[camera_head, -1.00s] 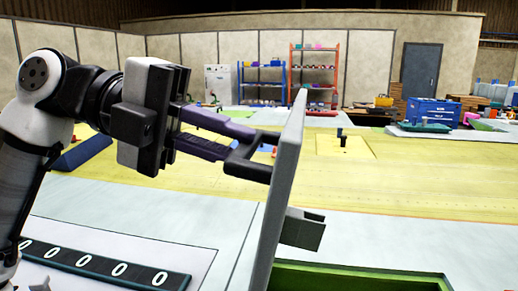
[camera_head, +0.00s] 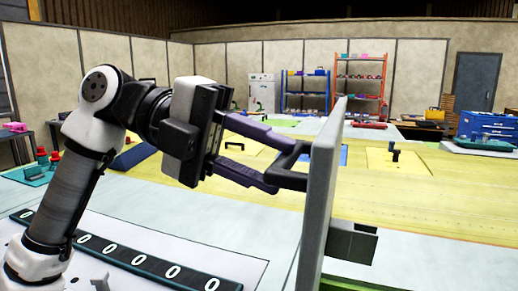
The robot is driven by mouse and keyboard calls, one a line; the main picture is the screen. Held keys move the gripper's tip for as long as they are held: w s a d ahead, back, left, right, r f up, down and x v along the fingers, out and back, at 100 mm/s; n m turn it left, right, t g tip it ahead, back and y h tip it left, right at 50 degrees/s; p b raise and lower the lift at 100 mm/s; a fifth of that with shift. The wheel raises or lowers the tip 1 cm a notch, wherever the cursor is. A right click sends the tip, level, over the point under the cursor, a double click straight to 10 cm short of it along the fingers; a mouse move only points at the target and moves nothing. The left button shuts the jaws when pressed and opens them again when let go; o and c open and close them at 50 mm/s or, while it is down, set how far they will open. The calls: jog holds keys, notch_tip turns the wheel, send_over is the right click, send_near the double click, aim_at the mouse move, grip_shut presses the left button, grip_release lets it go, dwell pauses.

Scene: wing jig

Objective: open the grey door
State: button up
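The grey door (camera_head: 318,208) stands up from the bench surface, seen almost edge-on and leaning slightly. A black U-shaped handle (camera_head: 284,166) is on its left face. A grey bracket (camera_head: 352,241) sticks out from its right face. My gripper (camera_head: 281,168) is left of the door, its purple fingers on either side of the handle and seeming to touch it. The handle sits between the fingertips; the exact contact is hard to see. The door's lower end is cut off by the picture's bottom edge.
A dark strip with several white zeros (camera_head: 128,252) lies on the pale surface below my arm. A wide yellow surface (camera_head: 430,205) stretches behind the door, mostly clear. Blue (camera_head: 306,92) and orange (camera_head: 360,85) shelves and a blue toolbox (camera_head: 487,125) stand farther back.

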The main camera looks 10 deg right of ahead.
jog(key=shift+o, duration=0.5)
jog(key=shift+r, duration=0.1)
jog(key=b+v, duration=0.1)
jog(key=v, duration=1.2)
jog(key=shift+w+a, duration=0.25)
